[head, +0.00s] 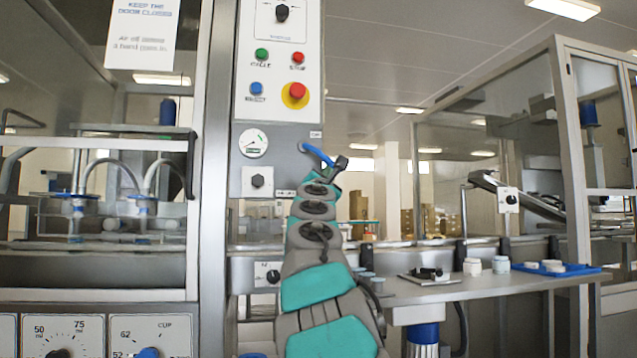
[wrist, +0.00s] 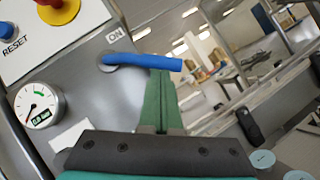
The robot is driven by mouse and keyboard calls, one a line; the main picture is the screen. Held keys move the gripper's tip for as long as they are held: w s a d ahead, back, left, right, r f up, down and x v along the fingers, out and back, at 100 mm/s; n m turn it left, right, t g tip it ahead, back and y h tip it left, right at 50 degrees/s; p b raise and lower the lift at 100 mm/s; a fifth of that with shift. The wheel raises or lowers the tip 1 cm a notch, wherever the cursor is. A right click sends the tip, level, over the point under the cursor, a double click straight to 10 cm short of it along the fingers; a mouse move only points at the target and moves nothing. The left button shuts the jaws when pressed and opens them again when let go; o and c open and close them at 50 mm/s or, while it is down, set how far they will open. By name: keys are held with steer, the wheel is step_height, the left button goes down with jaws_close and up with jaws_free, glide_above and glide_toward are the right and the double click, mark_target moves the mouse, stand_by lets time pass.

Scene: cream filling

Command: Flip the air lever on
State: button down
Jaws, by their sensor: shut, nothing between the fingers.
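The air lever (head: 316,153) is a blue handle on the side of the grey control panel, below the button box. In the wrist view the blue lever (wrist: 140,62) reaches right from its pivot, just below an ON label (wrist: 114,37). My gripper (head: 340,163) is at the lever's free end. In the wrist view my gripper (wrist: 160,74) has its green fingers together, empty. The fingertips lie just under the lever near its outer half; I cannot tell whether they touch it. The lever's tip shows past the fingers.
A round pressure gauge (wrist: 40,106) sits left of the lever. Above are the red stop button (head: 297,91) and blue reset button (head: 256,88). A work table (head: 450,289) with white jars (head: 472,266) and a blue tray (head: 555,269) stands at right. Space right of the lever is open.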

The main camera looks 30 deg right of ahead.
steer(key=d+r+n+t+y, duration=0.2)
steer(key=n+t+y, duration=0.1)
steer(key=n, duration=0.3)
steer(key=s+d+r+n+t+y, duration=0.1)
steer(key=d+r+n+t+y, duration=0.1)
steer(key=n+y, duration=0.2)
steer(key=shift+r+n+t+y+p, duration=0.35)
steer(key=shift+n+t+y+p, duration=0.05)
steer(key=shift+n, duration=1.4)
steer(key=shift+a+f, duration=0.1)
